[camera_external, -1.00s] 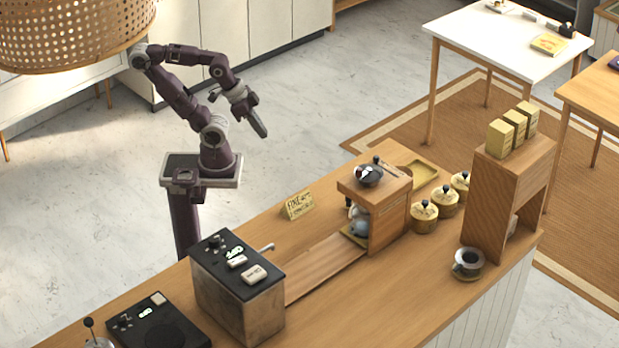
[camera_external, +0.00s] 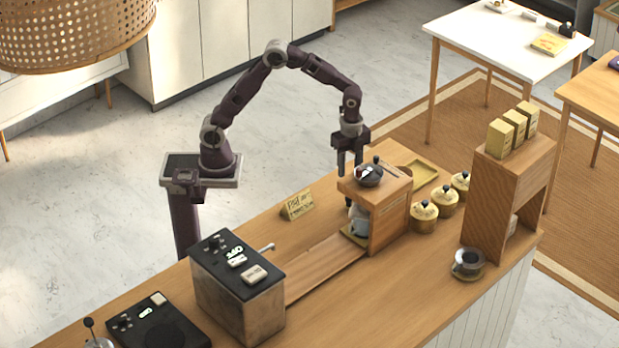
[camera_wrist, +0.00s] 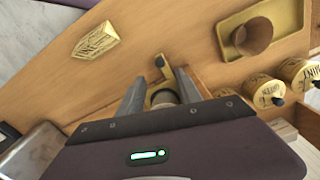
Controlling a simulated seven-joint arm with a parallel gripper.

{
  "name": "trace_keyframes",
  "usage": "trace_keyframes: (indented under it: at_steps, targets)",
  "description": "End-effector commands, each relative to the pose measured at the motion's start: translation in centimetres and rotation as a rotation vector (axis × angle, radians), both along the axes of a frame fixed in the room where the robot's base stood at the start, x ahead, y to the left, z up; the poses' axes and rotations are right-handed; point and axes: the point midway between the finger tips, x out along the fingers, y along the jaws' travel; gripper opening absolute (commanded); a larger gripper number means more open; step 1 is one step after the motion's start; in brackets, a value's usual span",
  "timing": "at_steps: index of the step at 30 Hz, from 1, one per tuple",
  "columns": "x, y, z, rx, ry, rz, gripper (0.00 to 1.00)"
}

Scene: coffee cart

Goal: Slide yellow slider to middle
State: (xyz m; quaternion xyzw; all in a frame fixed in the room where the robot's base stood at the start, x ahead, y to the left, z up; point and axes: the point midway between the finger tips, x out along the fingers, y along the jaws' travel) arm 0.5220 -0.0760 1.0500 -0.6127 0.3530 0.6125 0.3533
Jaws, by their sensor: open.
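A yellow piece (camera_external: 354,237), likely the yellow slider, sits at the near right end of the wooden track (camera_external: 325,268), at the foot of the wooden housing (camera_external: 385,220). A grey rounded vessel (camera_external: 360,222) stands on or above it. In the wrist view a yellow piece (camera_wrist: 151,99) with a black knob shows between my fingers; part of it is hidden. My gripper (camera_external: 348,170) is open and empty, pointing down beside the housing's upper left edge, above the yellow piece. In the wrist view the two fingers of my gripper (camera_wrist: 158,82) are spread apart.
A dark bowl (camera_external: 369,177) sits on top of the housing. A black-topped metal machine (camera_external: 240,285) stands at the track's left end. A yellow sign (camera_external: 297,206) stands behind the track. Yellow canisters (camera_external: 424,218) and a yellow tray (camera_external: 428,172) are near the housing. The track's middle looks clear.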

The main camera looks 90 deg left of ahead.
Motion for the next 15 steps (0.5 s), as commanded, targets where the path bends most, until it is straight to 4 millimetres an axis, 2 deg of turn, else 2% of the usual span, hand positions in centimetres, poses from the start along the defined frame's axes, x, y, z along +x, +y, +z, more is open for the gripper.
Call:
trace_keyframes:
  at_steps: [4, 12, 15]
  targets:
    - [0.0, 0.0, -2.5, 0.000, 0.007, -0.005, 0.41]
    - [-0.1, 0.0, -9.3, 0.001, 0.006, -0.002, 0.41]
    - [0.0, 0.0, -10.8, 0.000, 0.004, -0.001, 0.41]
